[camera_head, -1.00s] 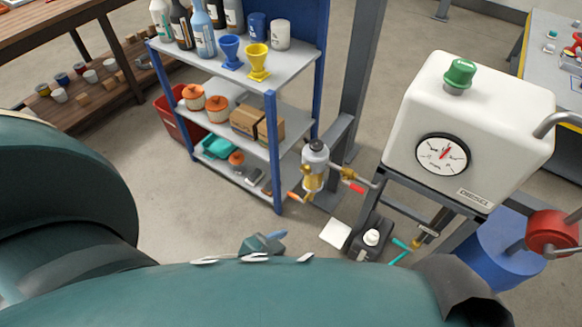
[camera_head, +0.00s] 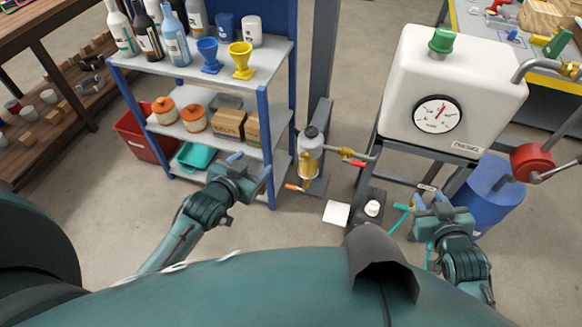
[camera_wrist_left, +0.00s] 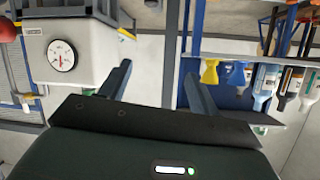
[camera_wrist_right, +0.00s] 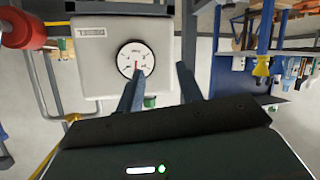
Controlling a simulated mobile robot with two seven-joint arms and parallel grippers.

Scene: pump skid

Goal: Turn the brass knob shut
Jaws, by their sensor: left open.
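A filter unit (camera_head: 311,155) with a grey cap and a yellow-brass bowl stands between the blue shelf and the white tank. Brass fittings (camera_head: 345,152) join its right side to a grey pipe. A red lever (camera_head: 358,163) is by them, and an orange lever (camera_head: 297,187) is below the bowl. I cannot tell a separate round brass knob at this size. My left gripper (camera_head: 250,166) is open and empty, left of the filter unit in front of the shelf. My right gripper (camera_head: 430,198) is open and empty, below the tank near a teal handle (camera_head: 402,207).
The white diesel tank (camera_head: 403,88) with a gauge (camera_head: 437,115) and green cap stands right. The shelf (camera_head: 275,60) holds bottles and funnels. A blue drum (camera_head: 490,190), red valve wheel (camera_head: 532,162), dark canister (camera_head: 370,218) and white sheet (camera_head: 337,213) are nearby. Floor between shelf and tank is partly clear.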

